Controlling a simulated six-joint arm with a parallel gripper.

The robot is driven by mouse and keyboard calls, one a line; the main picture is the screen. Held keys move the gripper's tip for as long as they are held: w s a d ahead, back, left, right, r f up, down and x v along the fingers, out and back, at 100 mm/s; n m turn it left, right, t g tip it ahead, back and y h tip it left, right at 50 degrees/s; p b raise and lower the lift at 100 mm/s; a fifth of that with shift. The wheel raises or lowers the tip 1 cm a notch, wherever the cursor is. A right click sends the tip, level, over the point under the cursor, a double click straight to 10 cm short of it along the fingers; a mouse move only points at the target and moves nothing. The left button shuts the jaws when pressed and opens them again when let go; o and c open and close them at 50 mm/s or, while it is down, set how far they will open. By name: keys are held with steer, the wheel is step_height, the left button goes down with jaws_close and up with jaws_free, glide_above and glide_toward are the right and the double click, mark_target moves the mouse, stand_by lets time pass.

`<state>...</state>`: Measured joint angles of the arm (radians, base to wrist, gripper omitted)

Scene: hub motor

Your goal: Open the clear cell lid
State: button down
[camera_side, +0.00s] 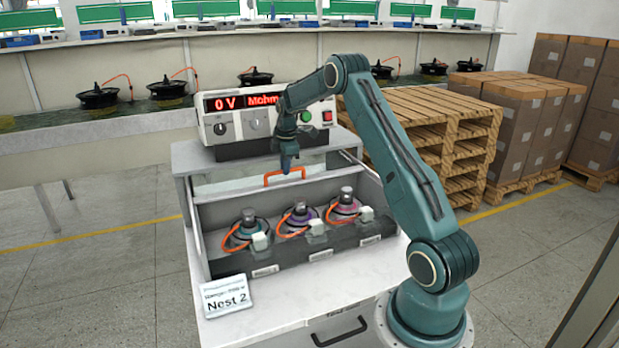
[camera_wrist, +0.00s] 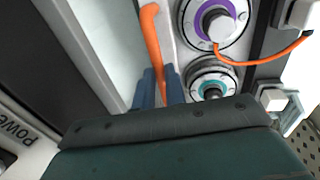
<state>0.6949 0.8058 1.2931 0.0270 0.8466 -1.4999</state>
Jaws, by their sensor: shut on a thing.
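My gripper (camera_side: 287,168) points down at the rear of the test cell and is shut on the orange handle (camera_side: 284,177). In the wrist view the blue fingers (camera_wrist: 160,90) sit on both sides of the orange handle (camera_wrist: 151,28). The clear lid is hard to make out; a pale see-through strip (camera_side: 235,183) shows near the handle, and its angle cannot be told. Inside the grey cell (camera_side: 196,238) stand three hub motors, with teal (camera_side: 241,236), purple (camera_side: 298,219) and pink (camera_side: 345,208) faces. Each has an orange cable.
A tester (camera_side: 262,116) with a red display reading 0 V stands behind the cell. A "Nest 2" sign (camera_side: 226,296) stands at the front left. Wooden pallets (camera_side: 440,130) and cardboard boxes (camera_side: 510,120) are at the right. A bench with more motors runs behind.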

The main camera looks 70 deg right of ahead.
steer(key=shift+w+d, duration=0.2)
steer(key=shift+w, duration=0.05)
steer(key=c, duration=1.5)
jaws_free()
steer(key=shift+o, duration=0.2)
step_height(320, 180, up, 14)
steer(key=s+a, duration=0.2)
steer(key=shift+f, duration=0.25)
